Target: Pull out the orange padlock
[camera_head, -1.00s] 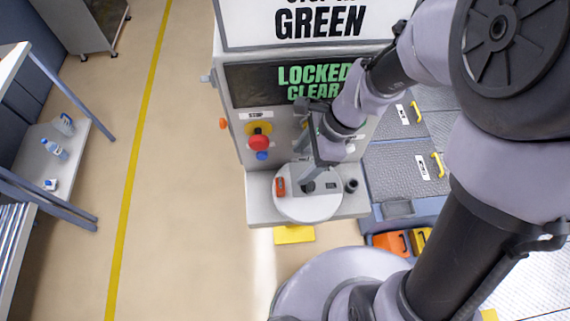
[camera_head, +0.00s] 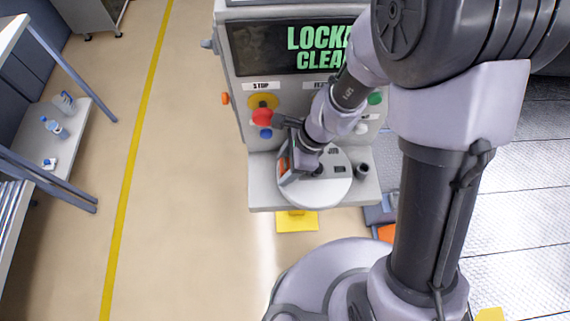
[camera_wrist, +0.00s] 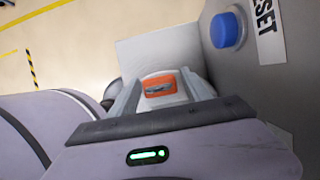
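The orange padlock (camera_wrist: 159,87) shows in the wrist view between the two fingers of my gripper (camera_wrist: 161,78), with a grey bar across its face. The fingers stand apart, with pale gaps on both sides of the padlock. In the head view, a sliver of the orange padlock (camera_head: 284,165) shows at the left of the round pale plate (camera_head: 325,196) on the console's ledge. My gripper (camera_head: 289,178) is right at it and hides most of it. Whether the fingertips reach down past the padlock, I cannot tell.
The console carries a red stop button (camera_head: 262,117), a blue button (camera_head: 265,133) that also shows close by in the wrist view (camera_wrist: 227,30), and a green lamp (camera_head: 375,98). A dark cylinder (camera_head: 362,171) stands right of the plate.

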